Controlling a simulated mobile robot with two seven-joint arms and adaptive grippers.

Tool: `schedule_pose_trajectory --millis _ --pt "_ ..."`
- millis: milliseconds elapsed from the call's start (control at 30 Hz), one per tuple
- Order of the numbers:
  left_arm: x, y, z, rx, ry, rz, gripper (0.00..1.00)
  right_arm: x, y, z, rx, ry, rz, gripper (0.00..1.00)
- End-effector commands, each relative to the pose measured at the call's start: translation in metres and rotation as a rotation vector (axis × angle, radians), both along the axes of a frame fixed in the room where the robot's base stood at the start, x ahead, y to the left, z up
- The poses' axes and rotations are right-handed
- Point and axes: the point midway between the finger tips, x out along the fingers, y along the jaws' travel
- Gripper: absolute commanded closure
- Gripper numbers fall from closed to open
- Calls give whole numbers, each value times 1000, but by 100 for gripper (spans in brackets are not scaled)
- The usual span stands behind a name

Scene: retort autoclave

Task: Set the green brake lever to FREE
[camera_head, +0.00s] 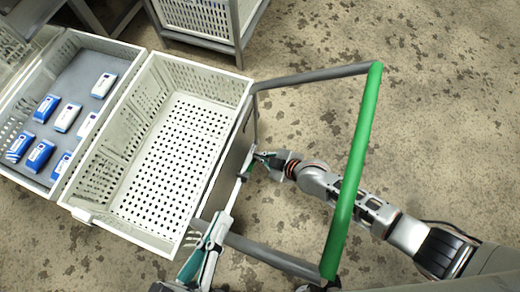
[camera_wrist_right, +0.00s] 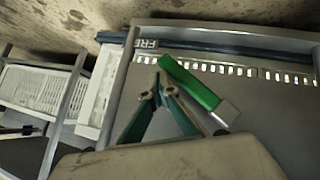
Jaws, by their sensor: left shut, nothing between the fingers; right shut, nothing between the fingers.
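The green brake lever (camera_wrist_right: 195,85), a short green bar with a silvery end, lies slanted against a grey panel in the right wrist view. A small green piece beside my right gripper in the head view looks like the same lever (camera_head: 247,169). My right gripper (camera_wrist_right: 161,88) is shut and empty, its tips close beside the lever; contact cannot be told. It also shows in the head view (camera_head: 259,156). My left gripper (camera_head: 220,222) is shut and empty, low beside the cart.
The cart carries an empty white perforated crate (camera_head: 180,140). A green push bar (camera_head: 355,165) on grey side rails crosses above my right arm. A tray (camera_head: 88,62) with several blue and white packs is at left. Another crate stand (camera_head: 205,40) is behind. Floor at right is clear.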

Motion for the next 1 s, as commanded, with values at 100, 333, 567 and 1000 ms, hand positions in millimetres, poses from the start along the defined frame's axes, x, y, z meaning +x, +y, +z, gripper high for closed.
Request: schedule_pose_trajectory --millis 100,333,567,1000 --pt "0 0 0 -1 1 2 100 0 0 -1 -1 1 0 100" --pt "0 0 0 1 1 1 100 0 0 -1 0 0 0 100" --pt "1 2 -2 6 3 4 100 -1 -1 0 1 1 0 100" --pt "0 1 -1 5 1 2 100 -27 -31 35 1 0 0 100"
